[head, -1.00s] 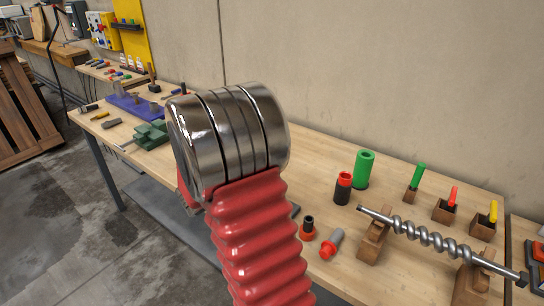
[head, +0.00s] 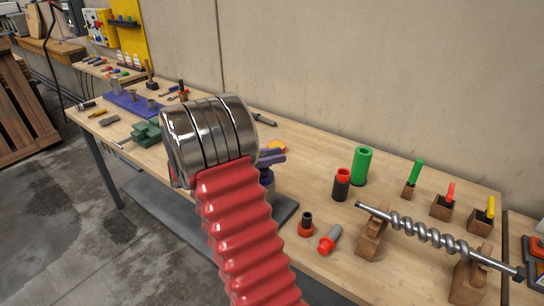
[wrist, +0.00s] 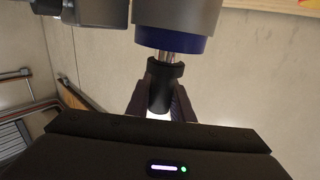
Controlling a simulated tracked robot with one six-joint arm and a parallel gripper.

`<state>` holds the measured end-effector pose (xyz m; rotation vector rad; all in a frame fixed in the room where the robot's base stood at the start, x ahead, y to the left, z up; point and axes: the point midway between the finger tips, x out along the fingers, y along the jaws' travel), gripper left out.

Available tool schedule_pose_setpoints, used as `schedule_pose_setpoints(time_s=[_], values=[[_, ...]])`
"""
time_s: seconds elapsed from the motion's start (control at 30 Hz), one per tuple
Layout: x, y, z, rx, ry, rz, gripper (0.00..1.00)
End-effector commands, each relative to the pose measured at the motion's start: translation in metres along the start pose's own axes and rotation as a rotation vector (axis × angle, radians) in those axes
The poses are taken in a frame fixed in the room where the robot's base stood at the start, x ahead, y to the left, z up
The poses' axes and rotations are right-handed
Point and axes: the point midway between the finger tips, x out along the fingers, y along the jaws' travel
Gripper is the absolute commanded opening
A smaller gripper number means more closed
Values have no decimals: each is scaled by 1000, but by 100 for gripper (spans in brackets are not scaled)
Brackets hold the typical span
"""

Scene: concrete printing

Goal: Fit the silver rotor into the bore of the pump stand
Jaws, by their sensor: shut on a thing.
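My gripper (wrist: 160,98) is shut on the dark head (wrist: 160,78) of what looks like the silver rotor. A short bright shaft shows beyond that head and meets the blue-rimmed end of a grey cylinder (wrist: 178,24), which looks like the pump stand. Whether the shaft is inside the bore or only in front of it cannot be told. In the head view, my gripper's purple-grey fingers (head: 271,157) show just right of my silver and red arm, above the blue-grey stand (head: 267,179). The arm hides much of the stand and the held part.
A long silver screw (head: 437,237) lies across wooden cradles at right. A green vise (head: 147,134) is at left. The wall runs behind the bench.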

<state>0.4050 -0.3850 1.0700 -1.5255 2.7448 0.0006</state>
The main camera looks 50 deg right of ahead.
Motion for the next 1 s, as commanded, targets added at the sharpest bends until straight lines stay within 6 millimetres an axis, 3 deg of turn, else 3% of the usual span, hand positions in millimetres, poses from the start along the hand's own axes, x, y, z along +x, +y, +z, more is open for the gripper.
schedule_pose_setpoints(time_s=[0.33,0.67,1.0], values=[[0,2,2,-4,-2,3,42],[0,1,1,-3,-3,-24,42],[0,-6,0,-3,-1,-261,42]])
